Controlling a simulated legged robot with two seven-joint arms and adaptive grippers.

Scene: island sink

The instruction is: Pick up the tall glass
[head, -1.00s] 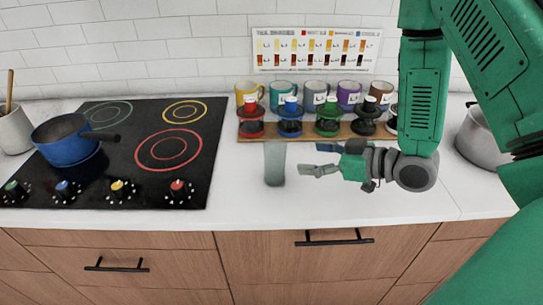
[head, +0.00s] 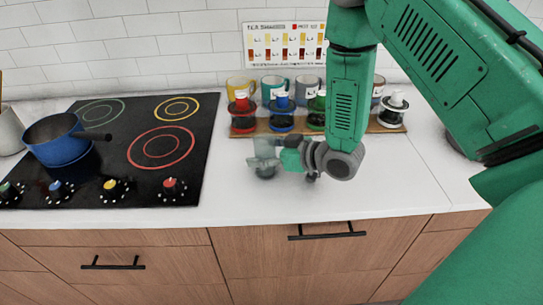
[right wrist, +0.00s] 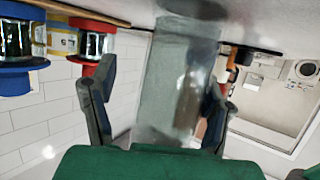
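The tall glass (head: 265,147) is a greyish see-through tumbler, standing upright on the white counter to the right of the cooktop. My right gripper (head: 263,163) reaches it from the right, and its fingers overlap the glass in the head view. In the right wrist view the glass (right wrist: 178,85) stands between the two fingers of the right gripper (right wrist: 158,108). The fingers are spread; a gap shows between the left-hand finger and the glass. Whether the other finger touches it, I cannot tell. My left gripper is not in view.
A wooden rack (head: 262,128) with coloured-lid jars stands just behind the glass, with several mugs (head: 274,88) behind it. The black cooktop (head: 125,145) with a blue pot (head: 55,139) is to the left. The counter in front of the glass is clear.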

